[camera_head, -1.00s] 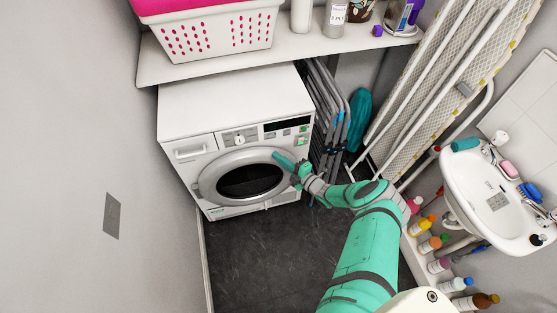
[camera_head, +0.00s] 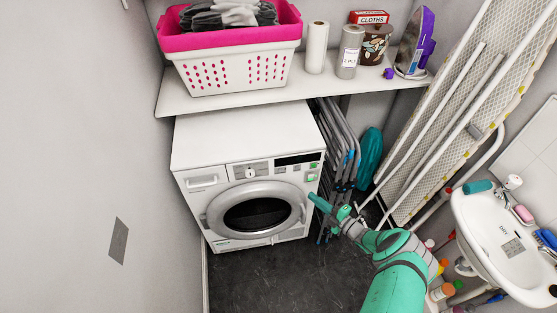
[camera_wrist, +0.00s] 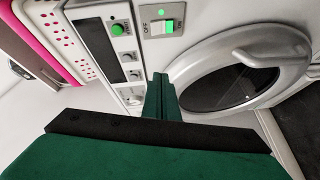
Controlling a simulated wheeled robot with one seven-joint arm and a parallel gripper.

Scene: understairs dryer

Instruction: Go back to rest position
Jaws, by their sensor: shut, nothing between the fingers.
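My gripper (camera_head: 313,197) is at the right edge of the white dryer (camera_head: 240,140) in the head view, just right of its round door (camera_head: 256,211). The door looks closed, with a grey ring and dark glass. In the wrist view my green gripper fingers (camera_wrist: 162,97) are together and empty, pointing at the dryer front. The OFF switch (camera_wrist: 162,19) with a green rocker shows beyond the fingertips, and the door ring (camera_wrist: 240,70) is to their right. I cannot tell whether the fingertips touch the dryer.
Folded grey frames (camera_head: 338,150) and an ironing board (camera_head: 460,110) stand right. A sink (camera_head: 510,230) is at far right.

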